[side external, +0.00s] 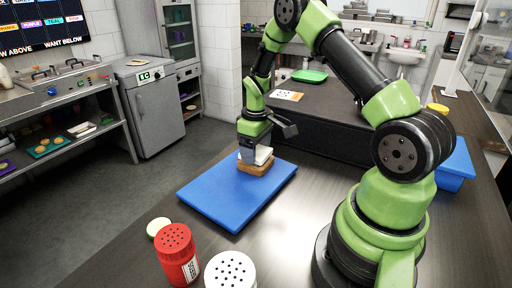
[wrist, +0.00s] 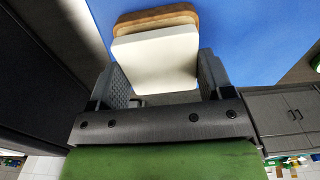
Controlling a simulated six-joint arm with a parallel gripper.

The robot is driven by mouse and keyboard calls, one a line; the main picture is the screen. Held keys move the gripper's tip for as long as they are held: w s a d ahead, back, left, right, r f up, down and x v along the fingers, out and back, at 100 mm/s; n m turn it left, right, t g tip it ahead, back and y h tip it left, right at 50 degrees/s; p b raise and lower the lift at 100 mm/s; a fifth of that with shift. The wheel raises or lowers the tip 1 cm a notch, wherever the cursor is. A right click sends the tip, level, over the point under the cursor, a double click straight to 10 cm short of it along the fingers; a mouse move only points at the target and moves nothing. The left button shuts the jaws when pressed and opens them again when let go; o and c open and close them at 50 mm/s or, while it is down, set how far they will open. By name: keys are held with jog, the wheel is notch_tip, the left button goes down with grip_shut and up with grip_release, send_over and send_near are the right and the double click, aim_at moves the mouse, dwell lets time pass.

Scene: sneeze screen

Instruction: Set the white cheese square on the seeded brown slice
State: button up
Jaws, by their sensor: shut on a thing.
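The white cheese square (wrist: 155,58) is between the two fingers of my gripper (wrist: 163,85) in the wrist view. My gripper (side external: 250,152) is shut on it. The cheese (side external: 262,155) also shows in the side view, right at the brown slice. The brown slice (side external: 256,168) lies on the blue board (side external: 220,195). In the wrist view the slice (wrist: 160,14) shows past the far edge of the cheese, and the rest of it is hidden under the cheese. I cannot tell whether the cheese touches the slice. Seeds are too small to make out.
A red shaker (side external: 177,255) and a white shaker (side external: 230,270) stand at the front, beside a pale green round thing (side external: 158,227). A blue container (side external: 455,165) is at the right. The left and front of the board are clear.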

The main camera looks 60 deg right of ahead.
jog(key=shift+f, duration=0.55)
jog(key=o, duration=0.9)
jog(key=shift+o, duration=0.2)
notch_tip(320, 180, up, 9)
jog(key=shift+f, duration=0.1)
jog(key=shift+r, duration=0.55)
